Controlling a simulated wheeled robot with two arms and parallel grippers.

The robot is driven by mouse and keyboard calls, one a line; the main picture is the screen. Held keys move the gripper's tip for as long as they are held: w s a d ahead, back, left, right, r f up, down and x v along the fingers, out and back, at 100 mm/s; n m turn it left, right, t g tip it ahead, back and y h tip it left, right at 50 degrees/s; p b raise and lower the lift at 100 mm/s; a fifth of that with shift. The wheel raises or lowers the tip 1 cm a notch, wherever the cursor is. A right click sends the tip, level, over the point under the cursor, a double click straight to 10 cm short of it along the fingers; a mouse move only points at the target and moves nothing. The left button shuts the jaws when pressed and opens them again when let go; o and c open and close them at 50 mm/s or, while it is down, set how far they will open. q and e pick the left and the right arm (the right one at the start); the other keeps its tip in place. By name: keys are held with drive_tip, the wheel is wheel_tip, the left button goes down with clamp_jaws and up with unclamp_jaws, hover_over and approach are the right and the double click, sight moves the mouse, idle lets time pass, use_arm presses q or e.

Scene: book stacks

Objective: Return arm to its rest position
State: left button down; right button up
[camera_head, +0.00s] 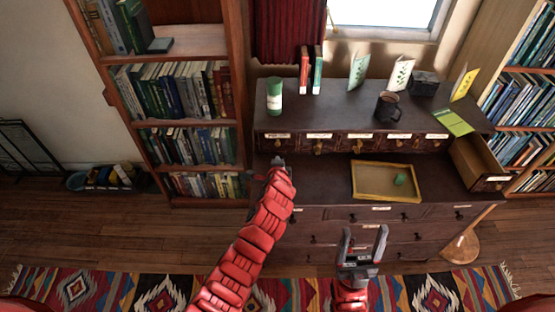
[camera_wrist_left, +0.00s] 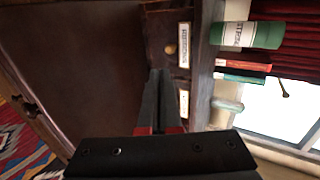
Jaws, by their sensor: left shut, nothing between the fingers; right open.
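My left arm, red and segmented, reaches up from the bottom of the head view. Its gripper (camera_head: 279,162) is at the left end of the dark cabinet (camera_head: 330,178), just below the row of small drawers. In the left wrist view its fingers (camera_wrist_left: 158,85) are together with nothing between them, in front of the cabinet's small drawers. My right gripper (camera_head: 364,240) is open and empty, pointing up in front of the cabinet's lower drawers.
A yellow-rimmed tray (camera_head: 357,182) with a green item (camera_head: 400,179) lies on the cabinet's lower ledge. A small drawer (camera_head: 485,175) stands open at right. A green-white canister (camera_head: 275,96), two books (camera_head: 304,70) and a dark mug (camera_head: 387,105) stand on top. A bookcase (camera_head: 240,90) is at left.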

use_arm(q)
drive_tip(key=v, duration=0.2)
drive_tip(key=shift+s+r, duration=0.2)
drive_tip(key=shift+s, duration=0.05)
